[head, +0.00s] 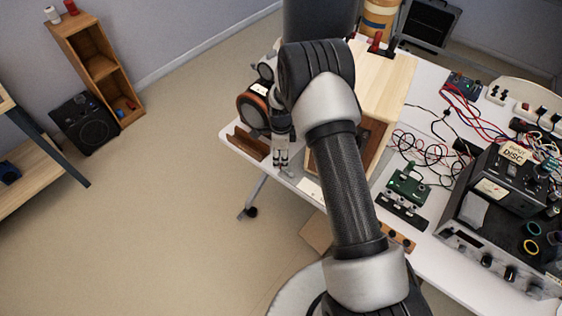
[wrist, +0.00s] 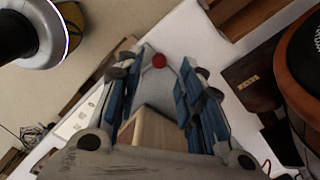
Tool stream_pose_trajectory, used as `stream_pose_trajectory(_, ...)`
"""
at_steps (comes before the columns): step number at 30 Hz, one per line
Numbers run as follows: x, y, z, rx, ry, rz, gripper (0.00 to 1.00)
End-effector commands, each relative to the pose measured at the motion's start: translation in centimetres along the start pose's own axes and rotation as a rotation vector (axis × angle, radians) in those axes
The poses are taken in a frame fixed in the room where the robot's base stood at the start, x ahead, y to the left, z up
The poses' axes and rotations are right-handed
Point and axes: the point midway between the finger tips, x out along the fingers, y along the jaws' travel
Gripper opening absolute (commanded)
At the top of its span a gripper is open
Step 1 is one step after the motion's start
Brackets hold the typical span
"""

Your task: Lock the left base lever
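A red round knob (wrist: 159,60) shows between the fingertips of my gripper (wrist: 157,72) in the wrist view, against a pale grey surface. It may be the end of the base lever; the rest of the lever cannot be made out. My gripper's blue-padded fingers are apart, with a gap on both sides of the knob. Whether the knob is level with the tips or beyond them is unclear. In the head view my gripper (head: 281,160) points down at the table's near left edge, beside a wooden box (head: 388,85) partly hidden by my arm. Red clamp handles (head: 376,41) stand at its far end.
Green circuit boards (head: 408,186), cables and a grey test instrument (head: 497,225) fill the right side.

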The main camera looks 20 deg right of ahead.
Motion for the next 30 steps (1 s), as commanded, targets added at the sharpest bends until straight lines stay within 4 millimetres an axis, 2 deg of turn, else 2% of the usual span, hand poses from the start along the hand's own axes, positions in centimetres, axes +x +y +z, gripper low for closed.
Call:
stream_pose_trajectory(1,-1.4,-0.1,0.0,0.000,-0.001,-0.005,0.35)
stream_pose_trajectory(6,-5.0,-0.1,0.0,0.000,-0.001,-0.004,0.35)
stream_pose_trajectory(12,-7.6,0.0,0.0,0.000,0.000,-0.001,0.35)
stream_pose_trajectory(17,-8.3,0.0,0.0,0.000,0.000,0.000,0.35)
stream_pose_trajectory(30,-8.3,0.0,0.0,0.000,0.000,0.000,0.35)
